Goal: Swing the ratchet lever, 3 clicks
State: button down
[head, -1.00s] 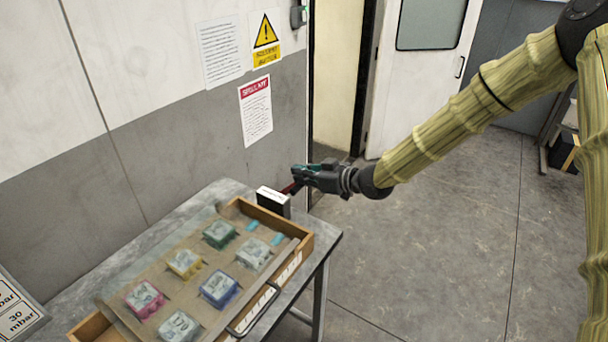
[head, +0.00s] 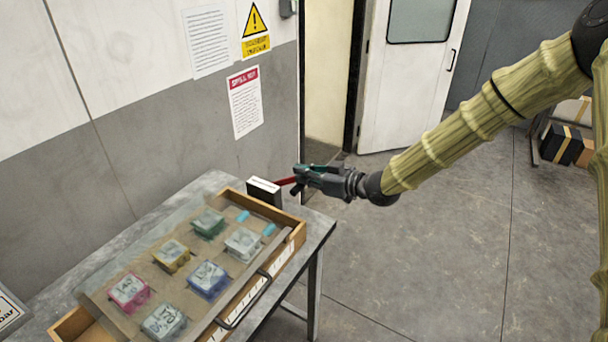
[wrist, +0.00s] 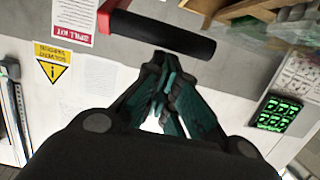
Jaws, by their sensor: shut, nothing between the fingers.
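The ratchet lever has a red arm (head: 286,181) that shows in the head view between a black box with a white top (head: 263,191) and my gripper. In the wrist view the lever's black grip (wrist: 165,34) lies across the top, with its red end at the left. My gripper (wrist: 168,62) is shut and empty, its teal-and-black fingers together just below the grip. I cannot tell whether the fingertips touch it. In the head view my gripper (head: 299,179) is at the right of the box, hiding part of the lever.
A wooden tray (head: 294,240) with several coloured blocks lies on the grey table (head: 205,187) beside the box. The wall with posters (head: 245,100) is behind. Open floor (head: 430,240) lies to the right. A green-lit display (wrist: 279,113) shows in the wrist view.

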jog(key=r, duration=0.1)
jog(key=r+p, duration=0.1)
jog(key=a+r, duration=0.1)
jog(key=shift+w+r+p, duration=0.25)
jog(key=shift+w+p, duration=0.1)
jog(key=f+b+v, duration=0.2)
jog(key=b+v, duration=0.1)
jog(key=v, duration=0.6)
jog(key=shift+s+d+r+b, duration=0.3)
jog(key=shift+d+r, duration=0.05)
jog(key=shift+r, duration=0.15)
